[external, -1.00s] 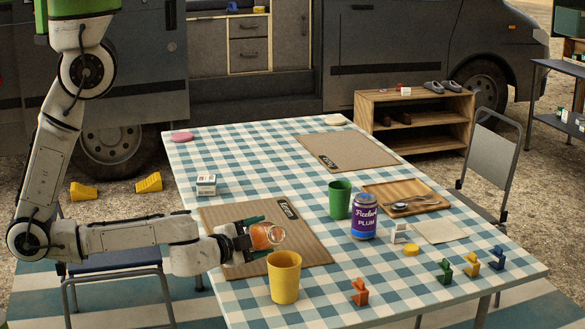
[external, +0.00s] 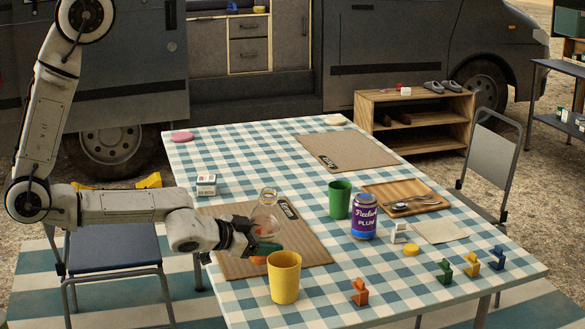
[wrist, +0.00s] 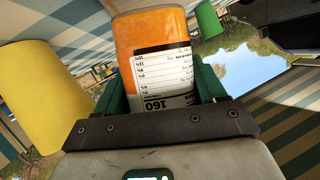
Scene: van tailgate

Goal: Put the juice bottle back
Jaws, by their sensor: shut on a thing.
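The juice bottle (external: 265,220) is clear glass with orange juice low in it. It stands roughly upright over the near brown placemat (external: 307,248), its open-looking neck upward. My gripper (external: 262,245) is shut on its lower part, with green fingers around it. I cannot tell whether its base touches the mat. In the wrist view the bottle (wrist: 155,32) shows orange with a white printed label, between the green fingers of my gripper (wrist: 160,88).
A yellow cup (external: 285,278) stands close in front of the bottle. A green cup (external: 340,200), a purple can (external: 364,217) and a wooden tray (external: 378,190) are to the right. A white box (external: 206,184) is at the left. The table's far middle is clear.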

